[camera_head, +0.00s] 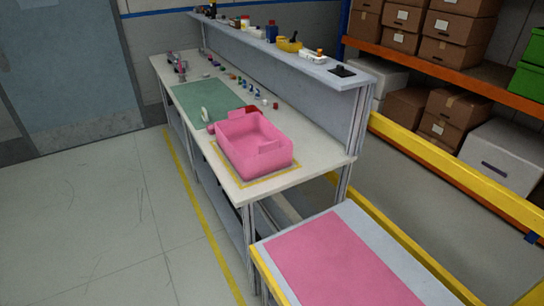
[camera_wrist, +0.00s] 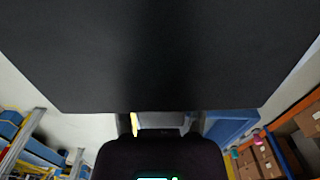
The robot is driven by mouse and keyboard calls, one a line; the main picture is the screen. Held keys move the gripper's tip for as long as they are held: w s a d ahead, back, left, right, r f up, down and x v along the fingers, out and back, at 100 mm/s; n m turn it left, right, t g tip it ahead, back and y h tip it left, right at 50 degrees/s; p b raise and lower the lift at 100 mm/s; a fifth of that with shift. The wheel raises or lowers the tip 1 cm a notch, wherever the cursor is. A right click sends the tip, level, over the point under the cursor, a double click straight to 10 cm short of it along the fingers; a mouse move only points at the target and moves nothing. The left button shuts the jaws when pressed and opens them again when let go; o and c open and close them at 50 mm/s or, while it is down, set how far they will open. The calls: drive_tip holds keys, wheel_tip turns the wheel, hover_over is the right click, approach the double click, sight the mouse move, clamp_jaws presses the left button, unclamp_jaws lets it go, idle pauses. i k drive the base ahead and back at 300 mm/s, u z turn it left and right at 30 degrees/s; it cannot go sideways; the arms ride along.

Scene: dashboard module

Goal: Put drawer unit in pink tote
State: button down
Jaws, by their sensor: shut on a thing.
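The pink tote (camera_head: 268,162) stands on the white workbench, inside a yellow marked outline at its near end. Neither my gripper nor the drawer unit shows in the head view.
A green mat (camera_head: 208,98) and several small coloured items lie on the workbench (camera_head: 232,191) beyond the tote. A raised shelf (camera_head: 290,45) with items runs along its right side. A pink-topped table (camera_head: 335,262) stands nearest. Boxes fill the racks at right. Floor at left is clear.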

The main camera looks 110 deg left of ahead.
sight(250, 150)
drive_tip(key=z, duration=0.05)
drive_tip(key=k, duration=2.15)
drive_tip(key=u, duration=2.55)
